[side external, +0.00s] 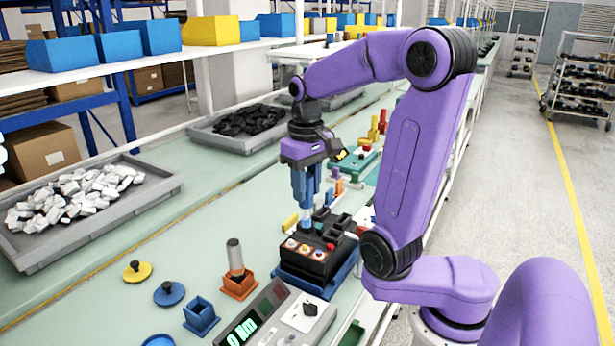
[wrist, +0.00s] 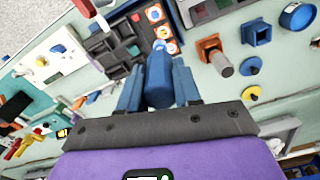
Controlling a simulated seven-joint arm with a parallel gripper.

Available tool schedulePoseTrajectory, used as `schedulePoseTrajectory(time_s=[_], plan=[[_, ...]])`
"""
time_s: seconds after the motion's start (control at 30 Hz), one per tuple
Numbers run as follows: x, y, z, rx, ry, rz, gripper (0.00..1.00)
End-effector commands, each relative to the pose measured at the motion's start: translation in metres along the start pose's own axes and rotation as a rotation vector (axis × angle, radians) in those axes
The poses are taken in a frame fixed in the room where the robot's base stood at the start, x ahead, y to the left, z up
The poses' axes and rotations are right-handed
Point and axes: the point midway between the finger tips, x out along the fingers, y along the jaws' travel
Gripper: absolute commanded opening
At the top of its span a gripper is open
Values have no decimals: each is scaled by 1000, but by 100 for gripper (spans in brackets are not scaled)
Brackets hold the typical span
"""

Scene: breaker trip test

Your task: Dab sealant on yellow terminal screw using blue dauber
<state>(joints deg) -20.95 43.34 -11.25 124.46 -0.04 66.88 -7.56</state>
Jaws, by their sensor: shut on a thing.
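My gripper (side external: 305,188) is shut on the blue dauber (wrist: 159,72), which points down toward the black breaker block. In the wrist view my gripper (wrist: 158,95) has a blue finger on each side of the dauber. The breaker block (side external: 316,268) sits in a blue tray (side external: 306,285). Its near edge carries a row of 3 round terminals with coloured centres; the middle one (side external: 305,250) looks yellowish. The row also shows in the wrist view (wrist: 163,32). The dauber's tip is above or beside the row; I cannot tell whether it touches anything.
An orange holder (side external: 240,288) with a grey-handled piece stands left of the block, beside an empty blue holder (side external: 201,317). A yellow lid (side external: 137,272) and a blue lid (side external: 168,294) lie on the mat. A meter (side external: 252,318) with a green display stands in front.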

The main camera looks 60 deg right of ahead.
Motion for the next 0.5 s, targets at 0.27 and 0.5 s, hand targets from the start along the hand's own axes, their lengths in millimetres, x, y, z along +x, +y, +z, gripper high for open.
schedulePoseTrajectory(time_s=[0.27,0.5], plan=[[26,0,0,0,-2,0,0],[52,0,0,-1,-4,-1,0]])
